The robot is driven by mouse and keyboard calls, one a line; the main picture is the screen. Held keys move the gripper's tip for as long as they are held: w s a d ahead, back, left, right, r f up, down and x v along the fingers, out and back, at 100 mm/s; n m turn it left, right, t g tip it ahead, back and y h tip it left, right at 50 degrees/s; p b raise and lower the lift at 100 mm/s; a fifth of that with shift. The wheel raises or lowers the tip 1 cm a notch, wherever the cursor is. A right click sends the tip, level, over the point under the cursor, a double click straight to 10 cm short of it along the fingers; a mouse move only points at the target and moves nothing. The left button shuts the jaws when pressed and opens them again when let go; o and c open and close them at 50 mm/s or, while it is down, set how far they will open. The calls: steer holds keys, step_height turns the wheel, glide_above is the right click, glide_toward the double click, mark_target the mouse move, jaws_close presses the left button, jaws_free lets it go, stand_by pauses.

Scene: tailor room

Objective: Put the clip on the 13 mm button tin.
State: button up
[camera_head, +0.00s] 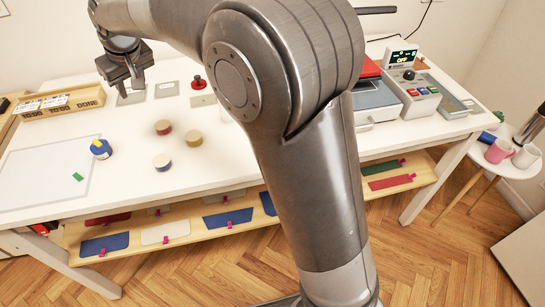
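Three small round tins stand apart on the white table: one with a red side (163,127), one with a yellow side (193,138) and one with a dark side (162,161). A blue round tin (101,149) with a yellow spot on it stands at the pale mat's right edge. Size labels are too small to read. A small green piece (78,177) lies on the mat; I cannot tell if it is the clip. My gripper (129,92) points down at the back left, above grey square plates, away from the tins. Its finger gap is unclear and I see nothing held.
A wooden tray marked TO DO and DONE (60,112) is at the back left. A red-knobbed stand (198,84) is behind the tins. Machines with a lit display (403,58) stand at the right. A lower shelf (150,249) holds cloth pieces with pink clips. My arm hides the table's middle.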

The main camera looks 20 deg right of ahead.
steer(key=s+d+r+m+t+h, duration=0.1)
steer(key=s+d+r+m, duration=0.1)
steer(key=s+d, duration=0.7)
steer(key=s+d+r+m, duration=0.2)
steer(key=s+d, duration=0.3)
steer(key=d, duration=0.7)
steer(key=s+d+f+m, duration=0.1)
steer(key=s+d+f, duration=0.2)
steer(key=s+d, duration=0.2)
steer(key=s+d+f+m+h, duration=0.1)
steer(key=s+d+f, duration=0.3)
steer(key=s, duration=0.7)
steer(key=shift+s+d+m+t+h, duration=0.3)
steer(key=shift+s+d+m, duration=0.15)
steer(key=shift+d, duration=0.65)
